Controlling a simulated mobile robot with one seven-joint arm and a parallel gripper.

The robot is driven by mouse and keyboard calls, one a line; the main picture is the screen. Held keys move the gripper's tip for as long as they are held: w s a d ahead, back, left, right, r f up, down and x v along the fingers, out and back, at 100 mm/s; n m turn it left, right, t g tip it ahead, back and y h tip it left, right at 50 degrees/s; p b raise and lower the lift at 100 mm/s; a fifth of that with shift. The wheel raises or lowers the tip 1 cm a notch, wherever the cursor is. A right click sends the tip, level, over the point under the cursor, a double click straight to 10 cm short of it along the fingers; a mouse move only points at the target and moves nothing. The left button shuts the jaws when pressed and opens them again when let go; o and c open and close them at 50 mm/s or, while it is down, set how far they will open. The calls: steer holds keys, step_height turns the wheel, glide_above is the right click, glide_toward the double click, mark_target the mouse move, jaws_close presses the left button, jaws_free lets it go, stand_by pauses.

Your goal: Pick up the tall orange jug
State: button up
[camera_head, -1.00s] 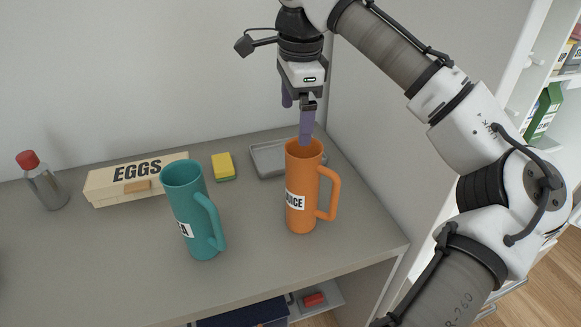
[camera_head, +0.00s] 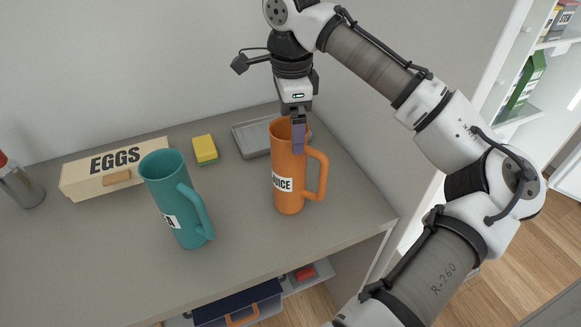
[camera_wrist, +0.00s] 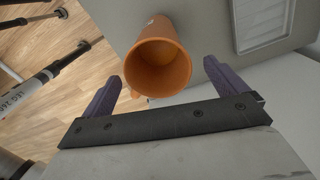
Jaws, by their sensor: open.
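The tall orange jug (camera_head: 290,201) stands upright on the grey counter (camera_head: 245,235), its handle to the right and a white label reading "JUICE", partly cut off. My gripper (camera_head: 294,138) points down at the jug's top, with one purple finger in front of its upper wall. The other finger is mostly hidden in the head view. In the wrist view my gripper (camera_wrist: 161,73) is open, and the round mouth of the jug (camera_wrist: 160,68) lies between and beyond the two fingers. Contact cannot be told.
A teal jug (camera_head: 178,205) stands to the left. A yellow sponge (camera_head: 204,149), an egg box (camera_head: 95,180), a grey tray (camera_head: 241,141) and a red-capped bottle (camera_head: 20,187) are farther back. A wall is close behind the tray; the counter's front is clear.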

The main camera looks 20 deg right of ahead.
mark_target(289, 170)
step_height(289, 170, down, 5)
steer(key=shift+s+a+r+p, duration=0.1)
steer(key=shift+p, duration=0.65)
steer(key=c, duration=2.1)
